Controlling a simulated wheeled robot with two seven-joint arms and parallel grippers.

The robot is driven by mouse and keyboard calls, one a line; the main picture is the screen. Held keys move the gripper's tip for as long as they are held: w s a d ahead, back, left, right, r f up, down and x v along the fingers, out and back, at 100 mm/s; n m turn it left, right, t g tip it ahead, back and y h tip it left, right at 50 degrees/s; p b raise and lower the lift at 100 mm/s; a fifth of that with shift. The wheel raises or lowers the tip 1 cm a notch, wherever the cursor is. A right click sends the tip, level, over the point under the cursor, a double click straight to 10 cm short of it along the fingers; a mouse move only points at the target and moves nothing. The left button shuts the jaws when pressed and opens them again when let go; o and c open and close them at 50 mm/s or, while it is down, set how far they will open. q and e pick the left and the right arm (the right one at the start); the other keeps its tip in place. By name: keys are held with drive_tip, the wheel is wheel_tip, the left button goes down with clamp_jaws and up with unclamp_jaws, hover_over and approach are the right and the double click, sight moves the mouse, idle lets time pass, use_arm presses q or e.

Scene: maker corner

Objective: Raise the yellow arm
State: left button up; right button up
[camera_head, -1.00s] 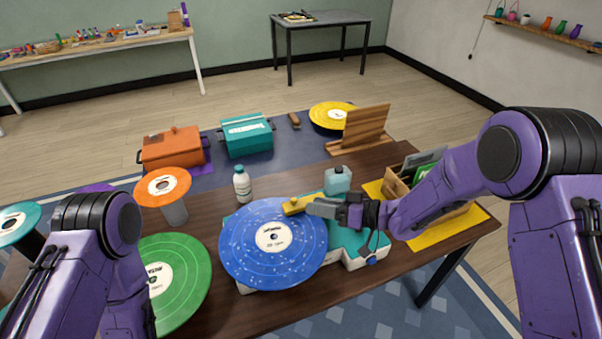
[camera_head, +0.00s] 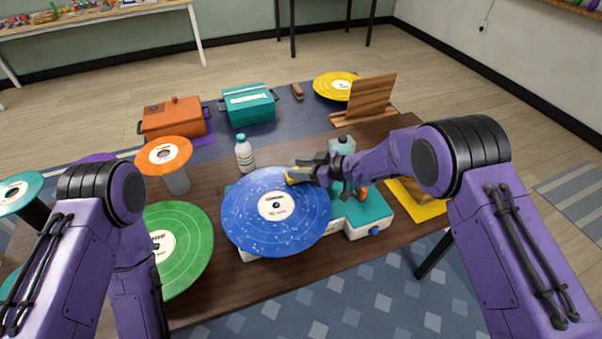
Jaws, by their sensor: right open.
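The turntable (camera_head: 368,216) is teal and white and carries a blue speckled record (camera_head: 250,225) with a white label. The yellow arm (camera_head: 290,179) shows only as a short yellow end over the far right edge of the record. The rest of it is mostly hidden by my right gripper (camera_head: 302,171). That gripper is open, with its fingertips at the yellow end. I cannot tell whether it touches the arm or how high the arm stands. My left arm comes in at the lower left; its gripper is out of view.
A white bottle (camera_head: 245,155) and a teal bottle (camera_head: 343,145) stand behind the turntable. A green record (camera_head: 190,262) lies to the left, near an orange record (camera_head: 163,154) on a stand. A wooden rack (camera_head: 372,100) stands at the back.

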clamp_jaws()
drive_tip(key=d+r+m+y+b, duration=0.1)
drive_tip(key=r+m+y+b, duration=0.1)
drive_tip(key=b, duration=0.1)
drive_tip(key=shift+w+d+y, duration=0.25)
drive_tip(key=shift+d+y, duration=0.1)
drive_tip(key=shift+y, duration=0.05)
drive_tip(key=shift+w+d+r+m+t+y+b, duration=0.15)
drive_tip(key=shift+d+r+m+t+y+b, duration=0.15)
drive_tip(key=shift+d+r+m+y+b, duration=0.35)
drive_tip(key=shift+w+d+r+m+t+y+b, duration=0.15)
drive_tip(key=shift+d+r+m+t+y+b, duration=0.15)
drive_tip(key=shift+y+b, duration=0.4)
